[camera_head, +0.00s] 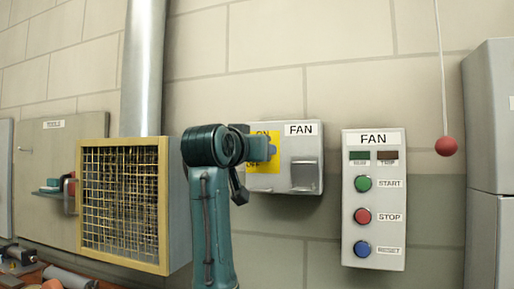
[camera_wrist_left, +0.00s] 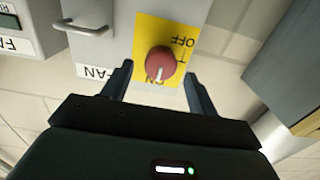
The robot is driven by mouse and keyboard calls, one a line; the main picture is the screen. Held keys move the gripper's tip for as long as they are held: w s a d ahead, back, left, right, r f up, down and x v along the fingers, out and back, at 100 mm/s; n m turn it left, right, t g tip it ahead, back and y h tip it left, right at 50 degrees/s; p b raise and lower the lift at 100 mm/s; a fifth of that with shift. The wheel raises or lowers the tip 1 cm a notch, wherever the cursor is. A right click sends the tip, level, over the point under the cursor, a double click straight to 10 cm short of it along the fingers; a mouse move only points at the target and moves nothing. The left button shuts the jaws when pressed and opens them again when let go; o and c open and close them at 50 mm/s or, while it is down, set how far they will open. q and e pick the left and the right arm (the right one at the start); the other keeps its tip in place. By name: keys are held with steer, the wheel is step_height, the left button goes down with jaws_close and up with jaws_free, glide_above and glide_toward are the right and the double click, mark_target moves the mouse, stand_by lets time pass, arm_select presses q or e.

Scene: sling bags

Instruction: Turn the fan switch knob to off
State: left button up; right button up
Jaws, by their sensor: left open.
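The fan switch is a grey box (camera_head: 309,141) labelled FAN on the wall, with a yellow plate (camera_head: 262,183) on its left part. In the left wrist view, upside down, the round red knob (camera_wrist_left: 160,60) sits on the yellow plate (camera_wrist_left: 186,29) between the words OFF and ON. The knob's white mark points toward ON. My left gripper (camera_head: 272,148) covers the knob in the head view. In the wrist view my left gripper (camera_wrist_left: 159,72) is open, its fingers on either side of the knob; contact cannot be told. My right gripper is out of view.
A FAN panel (camera_head: 373,205) with green, red and blue buttons hangs to the right. A mesh-fronted box (camera_head: 122,203) with a metal duct (camera_head: 143,70) stands left. A red ball (camera_head: 447,146) hangs on a cord near a grey cabinet (camera_head: 491,140).

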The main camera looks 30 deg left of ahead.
arm_select(q)
steer(key=shift+x, duration=1.2)
steer(key=shift+c, duration=0.6)
steer(key=c, duration=0.9)
